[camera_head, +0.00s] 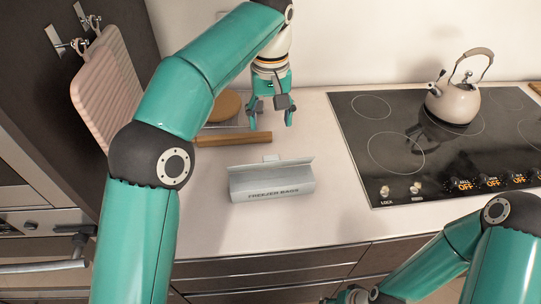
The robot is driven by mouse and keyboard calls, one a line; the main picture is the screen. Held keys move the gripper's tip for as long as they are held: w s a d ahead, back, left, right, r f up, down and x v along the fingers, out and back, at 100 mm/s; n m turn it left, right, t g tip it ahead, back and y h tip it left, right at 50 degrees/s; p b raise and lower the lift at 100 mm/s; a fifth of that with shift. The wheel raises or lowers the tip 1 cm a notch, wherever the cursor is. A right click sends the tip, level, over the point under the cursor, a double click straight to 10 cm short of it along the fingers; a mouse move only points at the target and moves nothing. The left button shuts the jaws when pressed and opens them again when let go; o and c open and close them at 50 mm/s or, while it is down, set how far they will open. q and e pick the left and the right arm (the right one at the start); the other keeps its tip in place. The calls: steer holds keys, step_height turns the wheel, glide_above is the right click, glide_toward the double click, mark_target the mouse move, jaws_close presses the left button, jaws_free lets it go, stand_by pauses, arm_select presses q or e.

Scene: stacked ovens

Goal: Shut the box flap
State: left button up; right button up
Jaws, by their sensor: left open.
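A grey box labelled "FREEZER BAGS" (273,189) lies on the pale countertop in the middle of the head view. Its flap (270,166) stands raised along the top of the box, with a small tab at its far edge. My left gripper (270,119) is open and empty, pointing down above the counter behind the box, apart from the flap. My right arm (460,250) comes in at the lower right; part of its gripper may show at the bottom edge, too cut off to read.
A wooden rolling pin or board edge (233,139) and a round wooden item (224,106) lie behind the box. A black cooktop (360,130) with a kettle (453,103) is at the right. Pink boards (108,80) hang at the left. Counter around the box's right side is clear.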

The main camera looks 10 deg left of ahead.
mark_target(270, 162)
arm_select(q)
step_height(270, 162, down, 11)
steer(key=shift+b, duration=0.6)
